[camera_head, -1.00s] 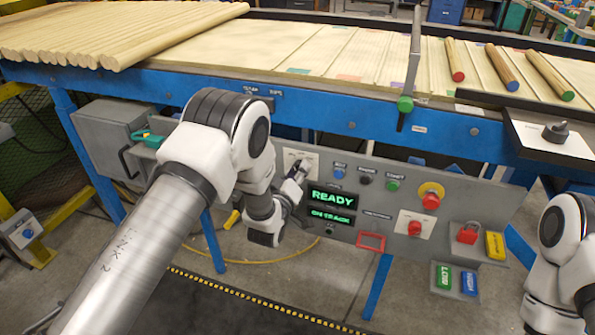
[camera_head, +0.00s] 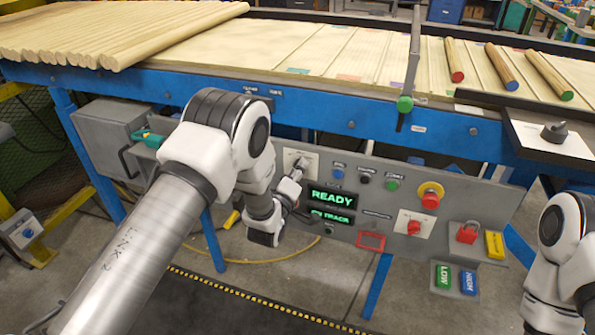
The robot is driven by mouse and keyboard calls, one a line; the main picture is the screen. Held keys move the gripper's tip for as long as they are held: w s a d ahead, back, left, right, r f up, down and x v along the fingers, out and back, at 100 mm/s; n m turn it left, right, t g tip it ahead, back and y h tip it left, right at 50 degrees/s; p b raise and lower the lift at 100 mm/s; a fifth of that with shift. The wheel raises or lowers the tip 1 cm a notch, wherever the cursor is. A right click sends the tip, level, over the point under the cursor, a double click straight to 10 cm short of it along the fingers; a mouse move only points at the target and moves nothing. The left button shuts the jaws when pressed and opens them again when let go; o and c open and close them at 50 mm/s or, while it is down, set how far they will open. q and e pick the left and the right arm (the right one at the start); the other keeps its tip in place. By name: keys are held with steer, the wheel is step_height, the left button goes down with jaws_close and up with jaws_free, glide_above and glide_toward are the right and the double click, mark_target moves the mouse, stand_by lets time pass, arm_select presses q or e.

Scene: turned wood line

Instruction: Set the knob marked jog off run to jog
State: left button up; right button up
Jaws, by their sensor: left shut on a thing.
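Blue, black and green buttons (camera_head: 392,184) sit right of the knob. A red emergency button (camera_head: 430,199) and a red knob (camera_head: 414,227) are further right. The blue conveyor rail (camera_head: 350,125) runs above the panel.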

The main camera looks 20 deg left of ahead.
arm_select(q)
steer(key=o, duration=1.1)
steer(key=shift+o, duration=0.2)
steer(key=shift+s, duration=0.1)
steer(key=s, duration=1.2)
steer(key=shift+a, duration=0.25)
steer(key=shift+w, duration=0.1)
